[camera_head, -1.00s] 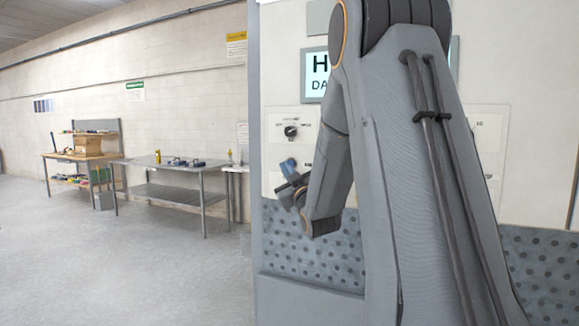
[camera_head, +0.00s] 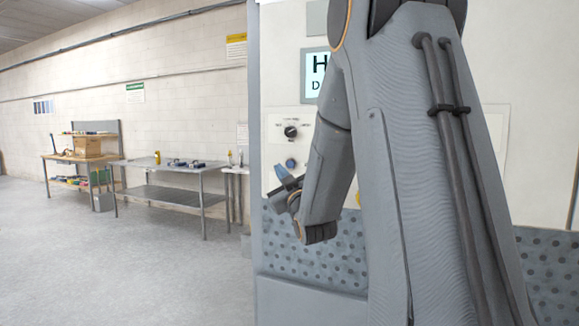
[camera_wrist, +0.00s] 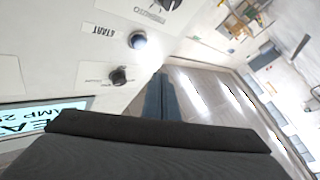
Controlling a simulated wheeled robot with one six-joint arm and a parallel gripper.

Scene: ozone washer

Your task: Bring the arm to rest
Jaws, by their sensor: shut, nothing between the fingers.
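My gripper (camera_head: 284,180) is in front of the washer's pale control panel (camera_head: 275,130), at the end of my bent, lowered arm. In the wrist view the blue-grey fingers of my gripper (camera_wrist: 160,98) lie together with nothing between them. They point past the panel's edge over open floor, apart from the controls. In the head view my arm hides much of the washer.
The panel has a dark knob (camera_head: 291,132), a blue round button (camera_head: 290,163) and a display (camera_head: 314,76). Below is a dotted grey surface (camera_head: 290,250). A metal table (camera_head: 172,166) and a wooden workbench (camera_head: 62,157) stand left. The floor (camera_head: 150,260) between is clear.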

